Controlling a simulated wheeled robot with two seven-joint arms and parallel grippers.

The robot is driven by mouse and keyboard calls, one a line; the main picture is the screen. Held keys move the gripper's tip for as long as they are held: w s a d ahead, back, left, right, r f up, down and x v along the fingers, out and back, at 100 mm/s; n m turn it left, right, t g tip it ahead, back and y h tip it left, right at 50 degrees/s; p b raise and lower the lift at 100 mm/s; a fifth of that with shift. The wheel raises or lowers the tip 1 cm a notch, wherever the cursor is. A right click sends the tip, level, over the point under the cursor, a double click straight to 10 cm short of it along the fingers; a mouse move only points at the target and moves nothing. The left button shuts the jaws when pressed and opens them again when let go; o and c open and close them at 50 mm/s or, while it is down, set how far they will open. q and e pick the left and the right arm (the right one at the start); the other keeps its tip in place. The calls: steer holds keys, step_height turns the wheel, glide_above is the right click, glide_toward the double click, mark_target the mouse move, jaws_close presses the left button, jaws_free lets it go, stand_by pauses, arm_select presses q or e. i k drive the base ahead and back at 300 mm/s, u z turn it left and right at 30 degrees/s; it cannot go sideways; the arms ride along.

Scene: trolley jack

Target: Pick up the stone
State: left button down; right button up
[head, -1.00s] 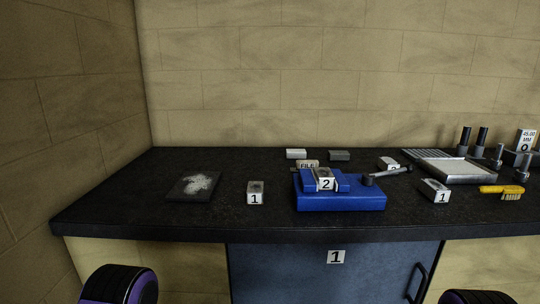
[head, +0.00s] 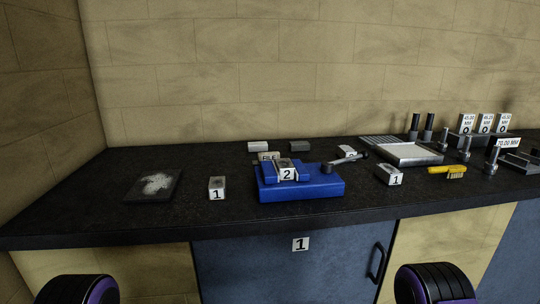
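Two small blocks lie side by side at the back of the dark bench top, a whitish block (head: 258,147) and a darker grey block (head: 300,146). Either could be the stone; I cannot tell which, as neither has a readable label. Both lie behind the blue vise-like block (head: 318,188) and nothing covers them. Only rounded black and purple parts of my arms show at the bottom left and bottom right, well in front of the bench. Neither gripper is in view.
A block labelled 2 (head: 287,173) sits in the blue vise. A hammer (head: 345,160) lies beside it. Blocks labelled 1 (head: 217,190), a dark plate with white powder (head: 154,185), a grey tray (head: 408,153) and a yellow brush (head: 447,171) are on the bench (head: 90,205).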

mark_target(259, 146)
steer(key=u, duration=1.1)
steer(key=i, duration=0.6)
steer(key=z, duration=2.25)
